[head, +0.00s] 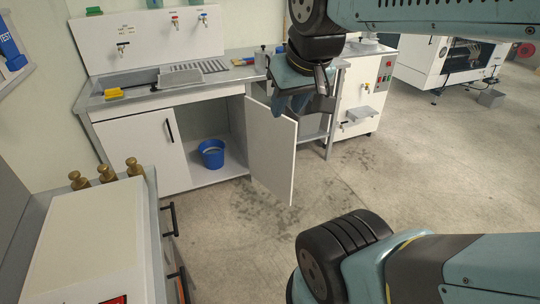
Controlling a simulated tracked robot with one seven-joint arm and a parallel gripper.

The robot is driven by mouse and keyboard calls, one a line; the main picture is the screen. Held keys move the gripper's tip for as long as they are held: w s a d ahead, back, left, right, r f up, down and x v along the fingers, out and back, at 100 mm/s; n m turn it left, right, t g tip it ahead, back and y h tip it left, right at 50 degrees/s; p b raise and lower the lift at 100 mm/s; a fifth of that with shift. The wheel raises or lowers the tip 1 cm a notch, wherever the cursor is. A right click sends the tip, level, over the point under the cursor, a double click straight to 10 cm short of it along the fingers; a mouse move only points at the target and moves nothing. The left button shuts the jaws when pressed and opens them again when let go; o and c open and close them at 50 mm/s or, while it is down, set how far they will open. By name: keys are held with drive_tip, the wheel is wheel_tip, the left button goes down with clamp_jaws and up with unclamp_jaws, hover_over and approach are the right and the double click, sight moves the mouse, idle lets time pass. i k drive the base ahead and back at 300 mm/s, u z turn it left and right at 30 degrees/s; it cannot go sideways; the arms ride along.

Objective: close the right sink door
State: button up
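The right sink door (271,150) is a white panel under the sink counter. It stands swung open toward the room, and the cupboard behind it shows. The left sink door (143,151) is shut and has a dark upright handle. My gripper (278,106) hangs in front of the counter, at the upper outer part of the right door. Its fingers point down and overlap the door's top edge in the picture. I cannot tell whether they touch the door, or whether they are open or shut. No handle shows on the visible face of the right door.
A blue bucket (211,153) stands inside the open cupboard. The sink counter (215,78) holds a drainer and a yellow item. A white machine (362,95) stands right of the sink unit. A cabinet with brass weights (106,173) is near left. The concrete floor (235,230) before the door is clear.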

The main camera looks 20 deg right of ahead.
sight(272, 141)
drive_tip(key=z, duration=0.15)
drive_tip(key=k, duration=0.2)
drive_tip(key=u, duration=0.5)
drive_tip(key=i, duration=0.1)
drive_tip(key=z, duration=2.3)
drive_tip(key=i, duration=4.35)
drive_tip(key=u, duration=1.2)
